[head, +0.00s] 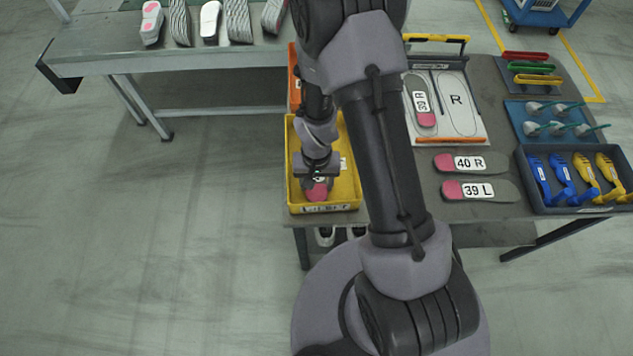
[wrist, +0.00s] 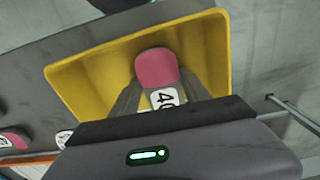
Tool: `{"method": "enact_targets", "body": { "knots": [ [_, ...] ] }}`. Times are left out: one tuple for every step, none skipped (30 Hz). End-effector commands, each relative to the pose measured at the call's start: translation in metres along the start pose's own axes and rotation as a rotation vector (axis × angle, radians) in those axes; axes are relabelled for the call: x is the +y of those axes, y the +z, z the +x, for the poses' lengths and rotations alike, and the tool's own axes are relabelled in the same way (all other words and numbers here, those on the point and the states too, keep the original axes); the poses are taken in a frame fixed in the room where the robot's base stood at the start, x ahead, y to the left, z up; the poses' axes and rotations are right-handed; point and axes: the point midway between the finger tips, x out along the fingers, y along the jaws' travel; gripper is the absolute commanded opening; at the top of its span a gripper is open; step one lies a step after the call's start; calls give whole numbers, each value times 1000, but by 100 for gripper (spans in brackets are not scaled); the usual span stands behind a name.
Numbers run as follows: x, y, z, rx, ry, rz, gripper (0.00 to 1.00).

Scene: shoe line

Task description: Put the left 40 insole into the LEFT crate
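An insole (head: 317,190) with a pink end and a white label is at the yellow crate (head: 290,185), over its inside in the head view. In the wrist view the insole (wrist: 156,68) shows its pink end and a label partly reading "40"; the letter is hidden. My gripper (head: 318,176) points down into the yellow crate. Its fingers (wrist: 163,90) lie against both sides of the insole and look shut on it. Whether the insole touches the crate floor (wrist: 110,75) cannot be told. The crate's front label is too small to read surely.
Insoles marked 40 R (head: 470,163) and 39 L (head: 480,190) lie on the table right of my arm. Behind them is a board (head: 478,125) with an insole on it. A dark tray (head: 570,208) holds blue and yellow pieces. An orange crate (head: 293,80) stands behind the yellow one.

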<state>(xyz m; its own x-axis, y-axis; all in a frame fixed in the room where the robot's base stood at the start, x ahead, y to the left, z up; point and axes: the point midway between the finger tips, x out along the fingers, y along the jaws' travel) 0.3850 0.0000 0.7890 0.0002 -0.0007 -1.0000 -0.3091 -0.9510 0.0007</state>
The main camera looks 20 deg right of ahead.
Motion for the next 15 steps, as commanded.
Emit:
{"method": "enact_targets", "body": {
  "knots": [
    [0,0,1,0,0,0,62],
    [0,0,0,0,0,0,68],
    [0,0,0,0,0,0,76],
    [0,0,0,0,0,0,76],
    [0,0,0,0,0,0,76],
    [0,0,0,0,0,0,76],
    [0,0,0,0,0,0,76],
    [0,0,0,0,0,0,76],
    [0,0,0,0,0,0,76],
    [0,0,0,0,0,0,76],
    [0,0,0,0,0,0,76],
    [0,0,-1,0,0,0,76],
    [0,0,-4,0,0,0,76],
    [0,0,-8,1,0,0,76],
    [0,-1,-14,3,-1,0,76]
  ]
}}
